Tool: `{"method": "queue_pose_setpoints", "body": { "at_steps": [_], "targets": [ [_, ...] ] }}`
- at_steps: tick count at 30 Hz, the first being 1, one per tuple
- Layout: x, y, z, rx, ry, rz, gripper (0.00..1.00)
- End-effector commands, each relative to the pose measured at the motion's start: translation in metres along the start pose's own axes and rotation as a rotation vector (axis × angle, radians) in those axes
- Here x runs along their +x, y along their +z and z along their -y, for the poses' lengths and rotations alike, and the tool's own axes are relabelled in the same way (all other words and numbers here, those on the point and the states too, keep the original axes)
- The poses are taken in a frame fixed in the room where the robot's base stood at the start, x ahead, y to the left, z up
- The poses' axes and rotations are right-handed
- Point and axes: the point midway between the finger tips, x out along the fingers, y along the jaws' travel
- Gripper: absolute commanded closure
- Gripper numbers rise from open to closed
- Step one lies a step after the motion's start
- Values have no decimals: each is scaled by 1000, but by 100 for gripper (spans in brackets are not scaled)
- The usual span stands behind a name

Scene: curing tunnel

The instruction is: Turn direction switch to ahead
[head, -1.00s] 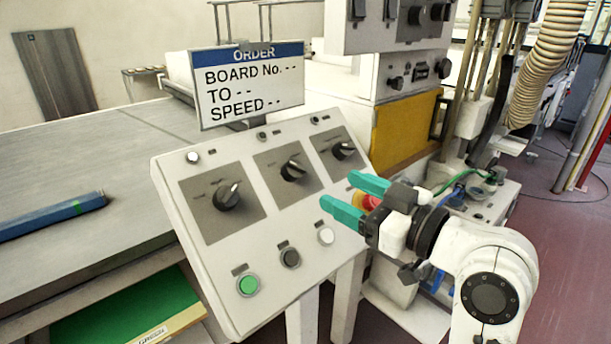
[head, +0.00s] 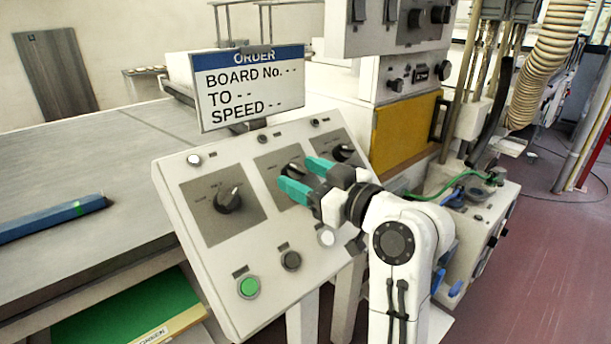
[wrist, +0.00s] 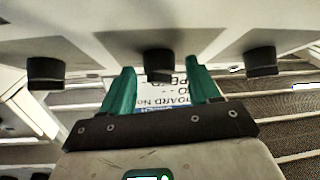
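The sloped control panel (head: 213,258) carries three black rotary switches on grey plates: a left knob (head: 228,200), a middle knob (head: 292,168) and a right knob (head: 342,152). Their labels are too small to read, so I cannot tell which is the direction switch. My gripper (head: 298,172), with two green fingers, is open and empty in front of the middle knob, partly covering it. In the wrist view the middle knob (wrist: 159,62) shows between and just beyond the fingertips, with the other knobs to either side. I cannot tell whether the fingers touch it.
An order sign (head: 249,90) stands behind the panel, with blanks after board number, TO and SPEED. Green (head: 249,287), dark (head: 290,260) and white (head: 327,237) push buttons sit on the panel's lower part. A conveyor bed (head: 80,160) lies left, and machinery stands behind right.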

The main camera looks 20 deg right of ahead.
Motion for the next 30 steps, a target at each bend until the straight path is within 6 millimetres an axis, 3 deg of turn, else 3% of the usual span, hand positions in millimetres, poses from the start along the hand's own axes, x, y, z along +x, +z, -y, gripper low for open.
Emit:
{"method": "queue_pose_setpoints", "body": {
  "at_steps": [2,16,30],
  "targets": [
    [0,0,0,0,0,0,47],
    [0,0,0,0,0,0,92],
    [0,-1,3,85,87,9,92]
  ]
}}
